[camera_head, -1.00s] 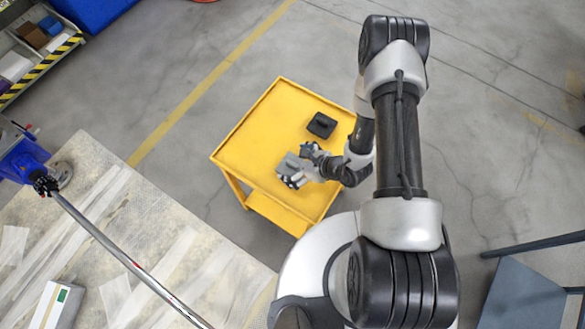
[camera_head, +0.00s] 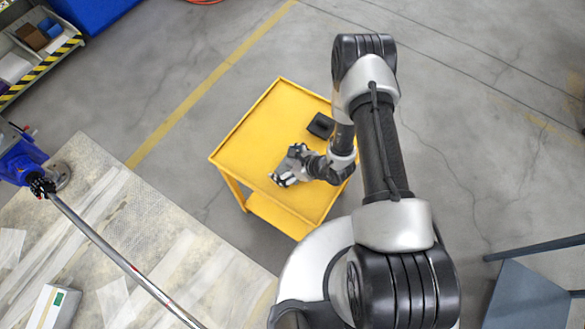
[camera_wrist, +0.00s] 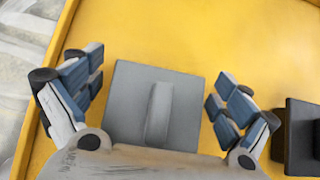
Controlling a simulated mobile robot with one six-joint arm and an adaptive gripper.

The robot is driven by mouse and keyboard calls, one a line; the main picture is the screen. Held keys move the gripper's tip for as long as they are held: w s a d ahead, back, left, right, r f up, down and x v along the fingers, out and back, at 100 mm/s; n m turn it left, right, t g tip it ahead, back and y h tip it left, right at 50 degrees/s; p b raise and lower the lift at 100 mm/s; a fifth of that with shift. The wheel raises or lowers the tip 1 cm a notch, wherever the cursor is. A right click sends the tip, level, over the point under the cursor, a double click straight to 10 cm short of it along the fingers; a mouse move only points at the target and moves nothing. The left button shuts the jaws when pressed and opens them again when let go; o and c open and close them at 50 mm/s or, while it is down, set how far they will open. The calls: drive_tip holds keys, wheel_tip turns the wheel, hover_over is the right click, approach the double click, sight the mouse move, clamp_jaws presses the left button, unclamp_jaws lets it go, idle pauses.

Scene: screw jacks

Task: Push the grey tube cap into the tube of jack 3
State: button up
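The grey tube cap (camera_wrist: 130,108), a square plate with a raised ridge across its middle, lies on the yellow cart. In the wrist view it sits between the two blue-padded fingers of my gripper (camera_wrist: 155,85). The fingers are spread wide, with yellow surface showing between them and the cap, so they do not hold it. No tube opening is clearly visible.
A black cap-like block (camera_head: 321,125) lies on the yellow cart (camera_head: 265,120), right of the grey cap in the wrist view. A pale work surface (camera_head: 120,230) with a white box (camera_head: 52,308) is at lower left. A shelf with bins is at upper left.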

drive_tip(key=c, duration=1)
